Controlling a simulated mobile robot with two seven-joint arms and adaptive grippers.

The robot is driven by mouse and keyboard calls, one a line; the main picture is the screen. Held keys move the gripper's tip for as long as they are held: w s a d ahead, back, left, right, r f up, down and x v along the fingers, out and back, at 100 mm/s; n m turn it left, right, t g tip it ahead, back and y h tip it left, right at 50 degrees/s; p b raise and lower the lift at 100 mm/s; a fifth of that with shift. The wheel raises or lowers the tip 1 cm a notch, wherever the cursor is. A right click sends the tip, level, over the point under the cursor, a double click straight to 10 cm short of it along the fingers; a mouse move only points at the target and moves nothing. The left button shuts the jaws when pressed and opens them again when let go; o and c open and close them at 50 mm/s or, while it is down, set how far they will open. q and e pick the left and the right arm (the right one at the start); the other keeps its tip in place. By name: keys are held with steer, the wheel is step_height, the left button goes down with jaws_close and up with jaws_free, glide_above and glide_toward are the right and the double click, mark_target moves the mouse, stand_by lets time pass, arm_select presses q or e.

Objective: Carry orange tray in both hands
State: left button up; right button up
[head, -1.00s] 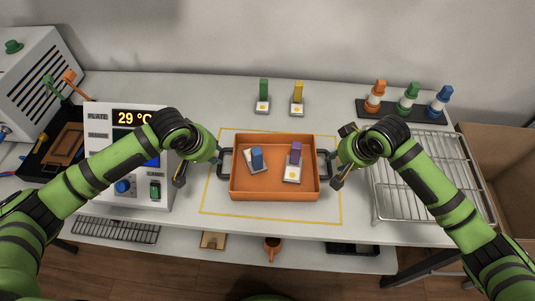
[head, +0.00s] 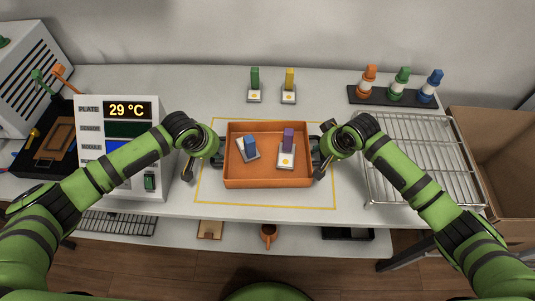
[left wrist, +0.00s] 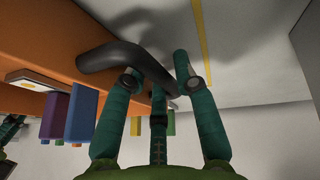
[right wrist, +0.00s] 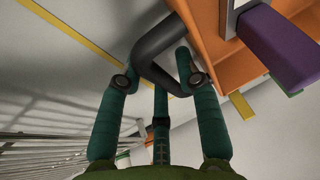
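The orange tray (head: 267,182) stands on the white table inside a yellow outline. It holds a blue block (head: 250,146) and a purple block (head: 288,140), each on a small white plate. My left gripper (head: 216,160) is at the tray's left side. In the left wrist view its fingers are spread, with the dark left handle (left wrist: 108,57) at their tips. My right gripper (head: 318,157) is at the right side. In the right wrist view its fingers are spread around the dark right handle (right wrist: 152,45). The head view mostly hides both handles.
A device reading 29 °C (head: 127,109) stands left of the tray. A wire rack (head: 421,155) lies to the right, with a cardboard box (head: 497,155) beyond. Green (head: 255,78) and yellow (head: 290,78) blocks stand behind the tray. A lower shelf runs along the front.

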arm_select(q)
jaws_close()
arm_select(e)
jaws_close()
arm_select(q)
steer(key=shift+r, duration=0.2)
arm_select(e)
steer(key=shift+r, duration=0.15)
